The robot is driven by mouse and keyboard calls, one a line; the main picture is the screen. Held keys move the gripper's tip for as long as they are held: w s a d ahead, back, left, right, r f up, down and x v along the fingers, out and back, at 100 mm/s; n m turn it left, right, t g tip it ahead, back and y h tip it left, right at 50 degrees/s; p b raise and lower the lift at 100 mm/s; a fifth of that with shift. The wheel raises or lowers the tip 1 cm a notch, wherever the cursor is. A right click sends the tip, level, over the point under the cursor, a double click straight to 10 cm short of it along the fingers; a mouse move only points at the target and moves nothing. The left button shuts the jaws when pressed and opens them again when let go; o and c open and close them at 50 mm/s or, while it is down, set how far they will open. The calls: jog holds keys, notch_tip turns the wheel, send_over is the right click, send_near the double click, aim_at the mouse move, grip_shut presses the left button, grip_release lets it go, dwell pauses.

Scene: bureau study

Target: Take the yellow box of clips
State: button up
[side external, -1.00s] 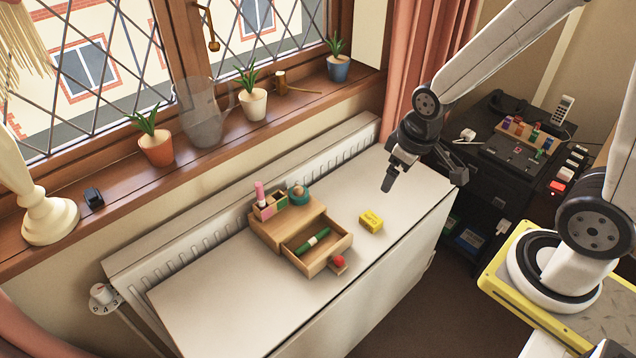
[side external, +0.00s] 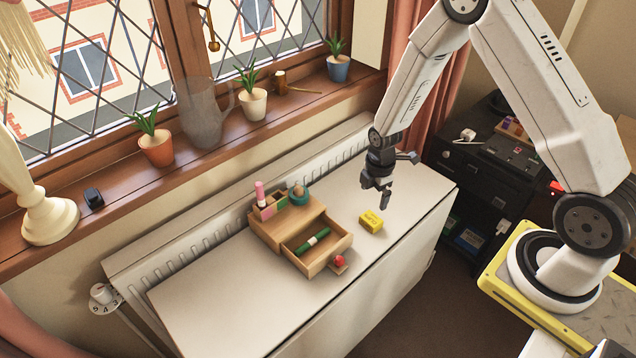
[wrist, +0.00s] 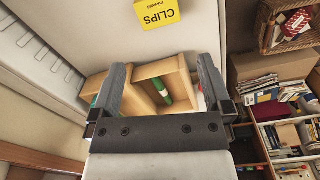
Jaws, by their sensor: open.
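The yellow box of clips (side external: 371,220) lies on the white tabletop, to the right of the small wooden organiser. In the wrist view the box (wrist: 157,13) shows at the top edge, cut off by the frame, with "CLIPS" printed on it. My gripper (side external: 378,196) is above the tabletop near the box, pointing down, and looks higher than the box. In the wrist view my gripper's two fingers (wrist: 160,80) are spread apart with nothing held between them; the box lies beyond the fingertips.
Bare tabletop (side external: 230,300) lies in front. The windowsill holds plant pots (side external: 156,150).

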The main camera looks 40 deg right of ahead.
aim_at(372, 218)
jog(key=shift+d+f+n, duration=0.3)
jog(key=shift+f+n, duration=0.2)
jog(key=shift+f, duration=0.35)
jog(key=shift+d+f+n, duration=0.25)
jog(key=shift+f+n, duration=0.25)
jog(key=shift+f, duration=0.35)
jog(key=shift+f, duration=1.3)
jog(key=shift+w+f, duration=0.1)
jog(key=shift+f, duration=2.5)
jog(key=c, duration=0.9)
jog(key=shift+r, duration=0.15)
